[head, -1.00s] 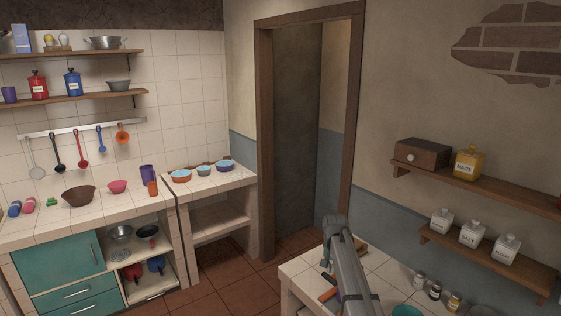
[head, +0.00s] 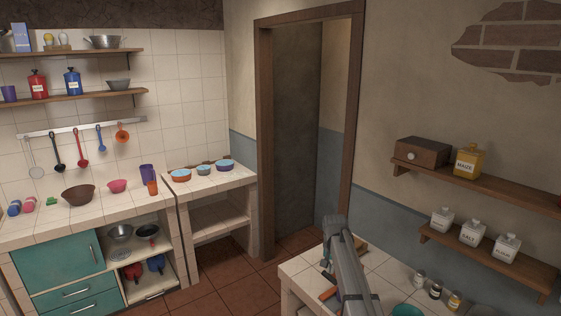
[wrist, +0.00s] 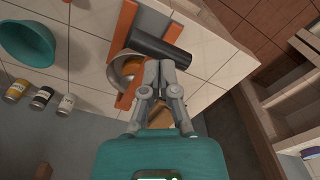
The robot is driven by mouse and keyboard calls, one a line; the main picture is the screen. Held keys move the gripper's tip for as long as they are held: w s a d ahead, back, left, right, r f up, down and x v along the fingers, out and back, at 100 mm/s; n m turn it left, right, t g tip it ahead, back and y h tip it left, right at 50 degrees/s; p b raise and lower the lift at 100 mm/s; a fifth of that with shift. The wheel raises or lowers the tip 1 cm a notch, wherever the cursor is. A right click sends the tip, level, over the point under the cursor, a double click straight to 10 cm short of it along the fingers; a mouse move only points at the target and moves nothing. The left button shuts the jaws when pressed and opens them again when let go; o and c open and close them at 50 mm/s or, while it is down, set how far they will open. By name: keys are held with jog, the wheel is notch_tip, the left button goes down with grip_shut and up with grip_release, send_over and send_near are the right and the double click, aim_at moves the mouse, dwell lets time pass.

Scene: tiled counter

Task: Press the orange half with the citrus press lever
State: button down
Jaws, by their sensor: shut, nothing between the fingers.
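The citrus press shows in the wrist view as an orange frame (wrist: 123,30) with a dark cylindrical lever handle (wrist: 152,44) across it. Beside the handle is a round metal cup (wrist: 118,74) with an orange shape in it, probably the orange half (wrist: 132,66), partly covered by the frame and handle. My gripper (wrist: 160,66) is shut and empty, its fingertips close by the dark handle; I cannot tell whether they touch it. In the head view my arm hides most of the press, and only an orange part (head: 327,294) shows.
A teal bowl (wrist: 28,42) and several small jars (wrist: 41,97) stand on the same tiled counter, left of the press in the wrist view. In the head view, shelves with labelled canisters (head: 473,232) are on the right wall.

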jog(key=shift+f+b, duration=0.95)
jog(key=shift+f, duration=0.05)
jog(key=shift+r, duration=0.1)
dwell(1.1)
notch_tip(320, 180, up, 9)
jog(key=p, duration=0.9)
dwell(0.4)
dwell(0.3)
jog(key=s+f+n+b, duration=0.1)
jog(key=s+f+b, duration=0.3)
jog(key=s, duration=0.5)
jog(key=s+f+n+b, duration=0.2)
jog(key=s+f+b, duration=0.3)
jog(key=s, duration=0.5)
jog(key=s+a+f+n+b, duration=0.1)
jog(key=s+f+b, duration=0.4)
jog(key=s, duration=0.5)
jog(key=shift+f+n, duration=0.15)
jog(key=shift+n, duration=0.25)
